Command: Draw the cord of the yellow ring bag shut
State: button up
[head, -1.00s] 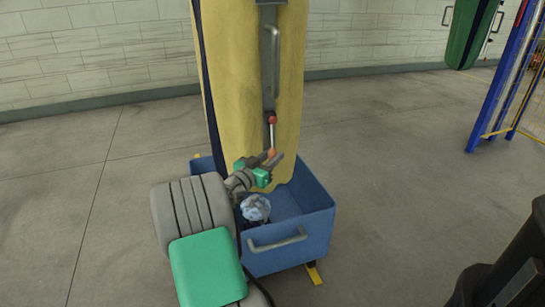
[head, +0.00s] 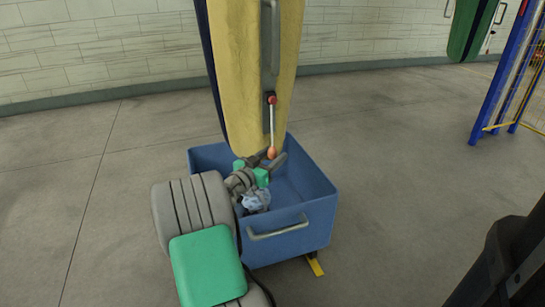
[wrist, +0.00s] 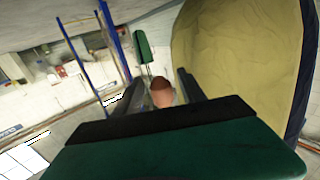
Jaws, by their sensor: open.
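The yellow ring bag (head: 244,60) hangs over the blue bin and fills the right of the wrist view (wrist: 235,60). On its face is a cord (head: 271,125) that hangs from a red piece and ends in an orange-brown knob (head: 271,153). My gripper (head: 275,160) is open just below and beside the knob in the head view. In the wrist view the knob (wrist: 162,92) shows between the two fingers. I cannot tell whether either finger touches it.
A blue bin (head: 320,215) with a grey handle stands under the bag, with a crumpled bluish item (head: 257,199) in it. A green bag (head: 470,28) hangs at the far right, near a blue and yellow frame (head: 500,75). The floor on the left is clear.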

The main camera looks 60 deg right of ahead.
jog(key=w+a+p, duration=0.1)
jog(key=a, duration=0.6)
jog(key=shift+w+a+p, duration=0.15)
jog(key=shift+a+p, duration=0.15)
jog(key=shift+a, duration=0.05)
jog(key=shift+r, duration=0.1)
jog(key=w+a+r+n+t+y+p, duration=0.35)
jog(key=w+a+r+y+p, duration=0.2)
jog(key=a+r+p, duration=0.4)
jog(key=w+a+r+n+t+y+p, duration=0.35)
jog(key=w+a+r+p, duration=0.35)
jog(key=a+p, duration=0.5)
jog(key=s+a+r+n+y+p, duration=0.2)
jog(key=a+r+n+y+p, duration=0.1)
jog(key=a, duration=0.6)
jog(key=s+a+r+n+y+p, duration=0.3)
jog(key=a+r+n+p, duration=0.2)
jog(key=a, duration=0.4)
jog(key=s+a+r+n+g+y+p, duration=0.1)
jog(key=s+a+r+n+y+p, duration=0.1)
jog(key=a+r+n+p, duration=0.3)
jog(key=a, duration=0.4)
jog(key=shift+s+a+y+p, duration=0.3)
jog(key=shift+s+a+y, duration=0.05)
jog(key=shift+a+y, duration=0.05)
